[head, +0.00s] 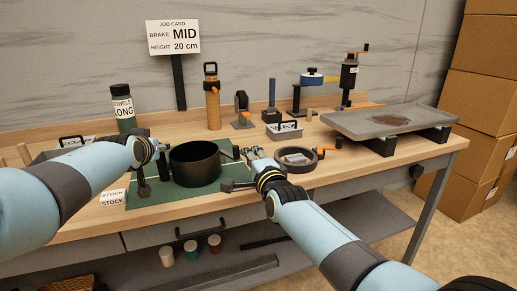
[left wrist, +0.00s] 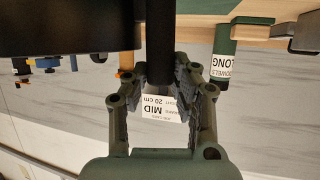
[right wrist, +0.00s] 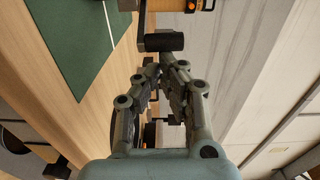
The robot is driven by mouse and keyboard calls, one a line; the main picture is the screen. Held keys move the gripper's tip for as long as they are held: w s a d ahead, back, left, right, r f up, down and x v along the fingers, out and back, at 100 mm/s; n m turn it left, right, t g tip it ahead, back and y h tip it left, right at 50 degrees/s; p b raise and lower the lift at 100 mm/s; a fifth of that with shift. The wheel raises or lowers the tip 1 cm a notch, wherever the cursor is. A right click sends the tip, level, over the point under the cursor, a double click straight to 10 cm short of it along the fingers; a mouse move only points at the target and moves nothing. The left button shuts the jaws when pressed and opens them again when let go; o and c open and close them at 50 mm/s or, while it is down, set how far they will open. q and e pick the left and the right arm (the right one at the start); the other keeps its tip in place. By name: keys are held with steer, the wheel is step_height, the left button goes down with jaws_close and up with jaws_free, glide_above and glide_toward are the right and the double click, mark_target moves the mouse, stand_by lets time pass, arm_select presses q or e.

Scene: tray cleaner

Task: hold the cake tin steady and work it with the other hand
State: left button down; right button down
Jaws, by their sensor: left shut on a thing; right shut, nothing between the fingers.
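The black cake tin (head: 195,165) stands upright and open on the green mat (head: 205,195). Its dark side fills the upper left of the left wrist view (left wrist: 60,30). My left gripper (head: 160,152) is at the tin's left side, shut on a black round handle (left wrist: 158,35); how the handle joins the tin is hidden. My right gripper (head: 250,153) is shut and empty, just right of the tin. In the right wrist view a short black grip (right wrist: 165,42) on a metal arm lies just beyond its fingertips, seemingly apart from them.
A job card (head: 173,38) reads brake MID, height 20 cm. A dark ring (head: 296,157) lies right of my right gripper. A grey slab (head: 350,122) rests on black blocks at the right. A green dowels bottle (head: 122,108) and an orange flask (head: 213,105) stand behind the tin.

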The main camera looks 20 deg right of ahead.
mark_target(236, 156)
steer(key=shift+s+a, duration=0.35)
steer(key=shift+a, duration=0.55)
steer(key=shift+s+a, duration=0.35)
steer(key=shift+a, duration=0.5)
arm_select(q)
steer(key=shift+d, duration=0.1)
arm_select(e)
steer(key=shift+a, duration=0.25)
arm_select(q)
steer(key=shift+d, duration=0.15)
arm_select(e)
steer(key=shift+a, duration=0.15)
arm_select(q)
steer(key=shift+a, duration=0.2)
steer(key=c, duration=1)
jaws_free()
steer(key=shift+a, duration=0.1)
arm_select(e)
steer(key=s, duration=0.7)
steer(key=shift+s, duration=0.3)
